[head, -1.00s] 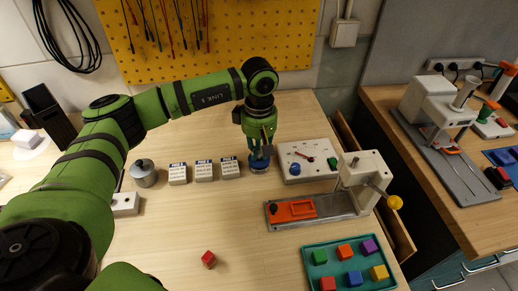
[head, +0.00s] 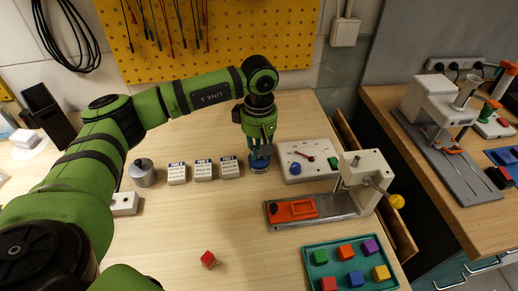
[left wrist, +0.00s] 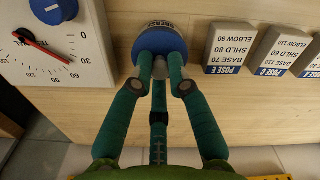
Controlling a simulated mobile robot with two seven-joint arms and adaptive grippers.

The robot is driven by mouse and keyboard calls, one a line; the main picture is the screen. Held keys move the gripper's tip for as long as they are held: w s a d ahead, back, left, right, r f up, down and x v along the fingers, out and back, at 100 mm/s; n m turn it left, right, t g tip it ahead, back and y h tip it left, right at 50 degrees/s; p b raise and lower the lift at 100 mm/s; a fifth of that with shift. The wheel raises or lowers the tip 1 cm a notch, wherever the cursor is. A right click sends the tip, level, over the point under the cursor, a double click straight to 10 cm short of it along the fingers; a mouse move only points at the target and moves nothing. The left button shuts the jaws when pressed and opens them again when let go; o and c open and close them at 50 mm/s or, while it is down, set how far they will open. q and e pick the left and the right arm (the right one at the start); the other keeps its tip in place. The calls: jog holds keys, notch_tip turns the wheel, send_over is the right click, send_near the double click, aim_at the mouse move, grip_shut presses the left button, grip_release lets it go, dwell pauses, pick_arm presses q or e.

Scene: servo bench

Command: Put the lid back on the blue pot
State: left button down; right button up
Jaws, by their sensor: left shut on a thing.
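The blue pot (head: 259,169), with a white GREASE label, stands on the bench below my left gripper. In the left wrist view its label (left wrist: 157,22) shows just beyond the round blue lid (left wrist: 160,42). My left gripper (head: 259,153) points down, its green fingers shut on the lid's small grey knob (left wrist: 160,68). The lid is over the pot and looks level with it; I cannot tell whether it is fully seated. The fingertips also show in the left wrist view (left wrist: 160,82). My right gripper is not in view.
A dial box (head: 308,160) stands close right of the pot, and white pose blocks (head: 203,170) stand to its left. A metal pot (head: 143,173) is farther left. A press stand (head: 325,208), a cube tray (head: 349,266) and a red cube (head: 208,260) lie nearer.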

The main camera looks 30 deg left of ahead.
pick_arm(q)
jog(key=shift+f+b, duration=0.15)
jog(key=shift+b, duration=0.4)
dwell(1.1)
dwell(0.3)
jog(key=c, duration=1.1)
grip_release()
jog(key=o, duration=0.5)
jog(key=shift+c, duration=0.2)
jog(key=shift+r+p, duration=1.9)
jog(key=shift+r, duration=1.65)
